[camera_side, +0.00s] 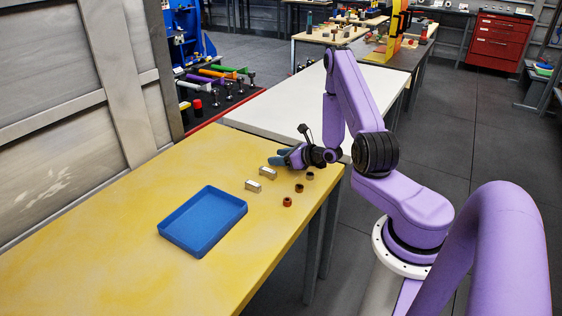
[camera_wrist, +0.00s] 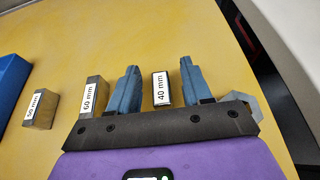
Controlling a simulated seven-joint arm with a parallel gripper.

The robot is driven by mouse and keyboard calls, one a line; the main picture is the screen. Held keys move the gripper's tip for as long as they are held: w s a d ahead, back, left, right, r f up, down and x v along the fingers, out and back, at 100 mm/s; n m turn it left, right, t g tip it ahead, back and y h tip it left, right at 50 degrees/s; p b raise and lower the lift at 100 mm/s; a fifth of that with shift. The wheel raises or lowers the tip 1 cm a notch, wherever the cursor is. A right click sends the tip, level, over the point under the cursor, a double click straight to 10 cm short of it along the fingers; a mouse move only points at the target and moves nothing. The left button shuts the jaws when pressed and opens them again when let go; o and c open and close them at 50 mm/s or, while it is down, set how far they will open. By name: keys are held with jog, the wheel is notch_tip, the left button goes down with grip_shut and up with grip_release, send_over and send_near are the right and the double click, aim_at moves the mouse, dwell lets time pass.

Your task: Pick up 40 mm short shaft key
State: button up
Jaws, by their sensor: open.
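The 40 mm key (camera_wrist: 161,88) is a small block with a white label. In the wrist view it lies on the yellow table between my gripper's two blue fingers, with a gap on each side. My gripper (camera_wrist: 157,72) is open and points down at the table. In the side view my gripper (camera_side: 279,156) is low over the table's far end, and the 40 mm key cannot be made out there.
A 60 mm key (camera_wrist: 92,95) lies just left of the left finger. Another labelled key (camera_wrist: 40,108) lies farther left. A blue tray (camera_side: 207,246) stands beyond them, empty. Small round parts (camera_side: 299,188) lie near the table's right edge. The yellow table's (camera_side: 90,255) near left area is clear.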

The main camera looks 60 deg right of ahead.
grip_shut()
dwell(0.3)
